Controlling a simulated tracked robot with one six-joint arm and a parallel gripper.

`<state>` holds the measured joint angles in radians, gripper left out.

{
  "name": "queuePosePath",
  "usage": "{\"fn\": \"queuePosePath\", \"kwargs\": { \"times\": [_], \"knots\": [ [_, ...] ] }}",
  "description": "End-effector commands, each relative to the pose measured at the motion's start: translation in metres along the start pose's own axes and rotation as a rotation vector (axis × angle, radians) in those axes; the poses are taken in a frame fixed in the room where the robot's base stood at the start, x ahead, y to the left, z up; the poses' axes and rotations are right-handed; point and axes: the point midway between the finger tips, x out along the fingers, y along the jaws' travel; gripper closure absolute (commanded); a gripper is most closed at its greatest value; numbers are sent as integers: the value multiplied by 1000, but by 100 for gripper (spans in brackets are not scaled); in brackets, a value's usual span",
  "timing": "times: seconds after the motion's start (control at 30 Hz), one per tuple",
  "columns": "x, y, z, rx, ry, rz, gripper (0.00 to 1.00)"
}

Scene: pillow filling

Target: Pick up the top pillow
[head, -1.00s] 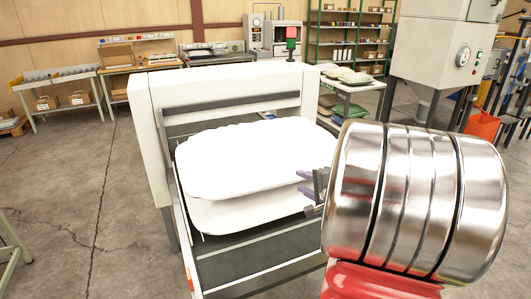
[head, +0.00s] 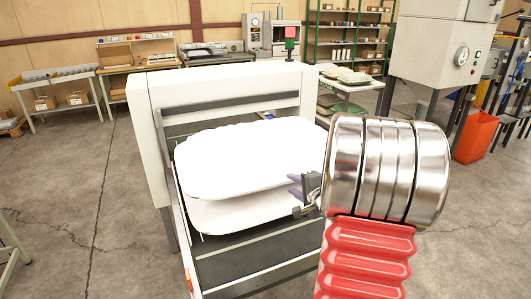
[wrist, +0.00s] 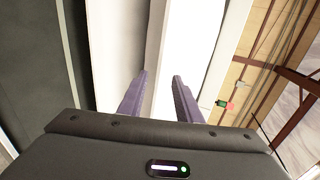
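The top pillow (head: 245,155) is white and puffy and lies flat on a second white pillow (head: 235,212). The lower pillow sticks out toward the near side. My gripper (head: 296,186) is at the right edge of the stack, near the height of the gap between the pillows. In the wrist view its two purple fingers (wrist: 160,75) are apart with nothing gripped. White pillow surfaces (wrist: 190,40) fill the view ahead of them. Whether the fingertips touch either pillow cannot be told. My wrist hides part of the pillows' right end.
The pillows rest on a dark conveyor bed (head: 250,248) with a low metal side rail. A white machine frame (head: 150,140) stands behind and left of it. A table with more pillows (head: 345,75) and a grey cabinet (head: 435,50) stand farther back.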

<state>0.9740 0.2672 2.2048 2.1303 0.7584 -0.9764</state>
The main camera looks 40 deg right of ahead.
Motion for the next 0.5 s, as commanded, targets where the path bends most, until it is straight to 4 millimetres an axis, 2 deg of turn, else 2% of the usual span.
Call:
{"fn": "queuePosePath", "kwargs": {
  "times": [0.5],
  "knots": [
    [43,4,0,-1,-2,1,69]
  ]
}}
